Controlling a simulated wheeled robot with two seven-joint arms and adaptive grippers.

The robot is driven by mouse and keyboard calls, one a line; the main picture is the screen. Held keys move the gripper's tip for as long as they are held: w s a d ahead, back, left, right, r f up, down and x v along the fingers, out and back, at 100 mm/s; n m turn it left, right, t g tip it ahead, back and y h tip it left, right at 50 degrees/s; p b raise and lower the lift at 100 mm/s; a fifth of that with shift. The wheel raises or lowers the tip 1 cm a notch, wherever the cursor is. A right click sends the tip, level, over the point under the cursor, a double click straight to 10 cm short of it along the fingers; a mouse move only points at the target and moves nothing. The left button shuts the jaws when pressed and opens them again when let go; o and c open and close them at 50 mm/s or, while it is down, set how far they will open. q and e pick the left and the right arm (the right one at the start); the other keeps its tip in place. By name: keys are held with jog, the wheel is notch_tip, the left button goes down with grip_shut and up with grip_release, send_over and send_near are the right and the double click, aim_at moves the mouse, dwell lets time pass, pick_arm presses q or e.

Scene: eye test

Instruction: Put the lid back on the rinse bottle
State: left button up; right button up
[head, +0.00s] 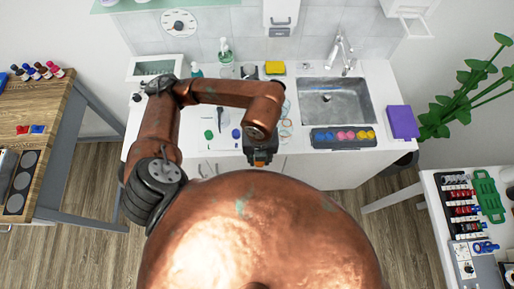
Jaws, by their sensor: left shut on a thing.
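My left gripper (262,158) hangs over the front edge of the white counter (185,150), seen from above and small. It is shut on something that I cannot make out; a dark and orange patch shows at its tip. A clear bottle with a green top (226,55) stands at the back of the counter, behind my left arm. A smaller bottle with a green top (196,71) stands to its left. I cannot tell which one is the rinse bottle. A small blue disc (236,133) lies on the counter left of the gripper; I cannot tell if it is a lid. My right gripper is not in view.
A metal sink (336,103) is at the counter's right, with a dark tray of coloured round things (343,138) in front and a purple block (403,122) beside it. A yellow sponge (275,67) lies behind. A wooden bench (42,125) stands left, a white table (432,200) right.

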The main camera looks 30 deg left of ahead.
pick_arm(q)
jog(key=shift+s+d+r, duration=0.15)
jog(key=shift+s+d, duration=0.1)
jog(key=shift+s, duration=0.05)
jog(key=m, duration=0.1)
jog(key=w+m, duration=0.1)
jog(key=m, duration=0.1)
jog(key=w+m, duration=0.1)
jog(key=m, duration=0.1)
jog(key=shift+a, duration=0.25)
jog(key=w+a+n, duration=0.3)
jog(key=w+n, duration=0.3)
jog(key=n, duration=1.1)
jog(key=w+a+n, duration=0.2)
jog(key=w+n, duration=0.4)
jog(key=n, duration=1.1)
jog(key=shift+a+n, duration=0.4)
jog(key=shift+w, duration=0.1)
